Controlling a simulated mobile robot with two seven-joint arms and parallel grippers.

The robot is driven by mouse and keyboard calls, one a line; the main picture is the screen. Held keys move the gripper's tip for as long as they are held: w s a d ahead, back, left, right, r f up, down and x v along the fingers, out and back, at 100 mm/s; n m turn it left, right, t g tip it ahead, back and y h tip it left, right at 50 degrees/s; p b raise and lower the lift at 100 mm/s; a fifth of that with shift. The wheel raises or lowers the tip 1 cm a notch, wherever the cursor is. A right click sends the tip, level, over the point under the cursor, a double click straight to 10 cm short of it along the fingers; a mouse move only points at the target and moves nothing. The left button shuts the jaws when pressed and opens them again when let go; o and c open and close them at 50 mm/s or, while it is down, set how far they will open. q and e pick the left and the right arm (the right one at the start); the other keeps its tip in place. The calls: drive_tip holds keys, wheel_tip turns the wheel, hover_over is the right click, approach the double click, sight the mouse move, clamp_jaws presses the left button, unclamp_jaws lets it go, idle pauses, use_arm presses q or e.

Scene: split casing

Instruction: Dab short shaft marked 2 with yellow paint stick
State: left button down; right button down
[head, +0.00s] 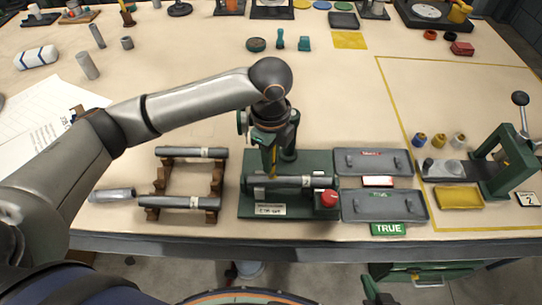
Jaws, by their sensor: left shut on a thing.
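My left gripper (271,150) comes down over the green fixture (248,160) and is shut on a slim yellow stick (273,161), which looks like the paint stick. Its tip is close to a grey shaft (290,182) lying across the fixture; I cannot tell whether it touches. That shaft has a pale label too small to read. Two more labelled grey shafts lie on a brown wooden rack, a rear one (192,152) and a front one (180,203). I cannot read which is marked 2. My right gripper does not show clearly.
A red knob (328,198) sits at the fixture's right end. Two grey trays, a rear one (373,162) and a front one (384,207), stand to the right, with a TRUE sign (388,229). A green lever press (497,165) is farther right. A loose grey cylinder (112,195) lies left of the rack.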

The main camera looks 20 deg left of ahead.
use_arm(q)
drive_tip(key=shift+s+f, duration=0.1)
drive_tip(key=shift+s, duration=0.05)
idle(0.4)
wheel_tip(320, 180, up, 2)
drive_tip(key=p, duration=0.3)
drive_tip(key=shift+r, duration=0.25)
drive_tip(key=shift+r+p, duration=0.6)
drive_tip(key=shift+r, duration=1.2)
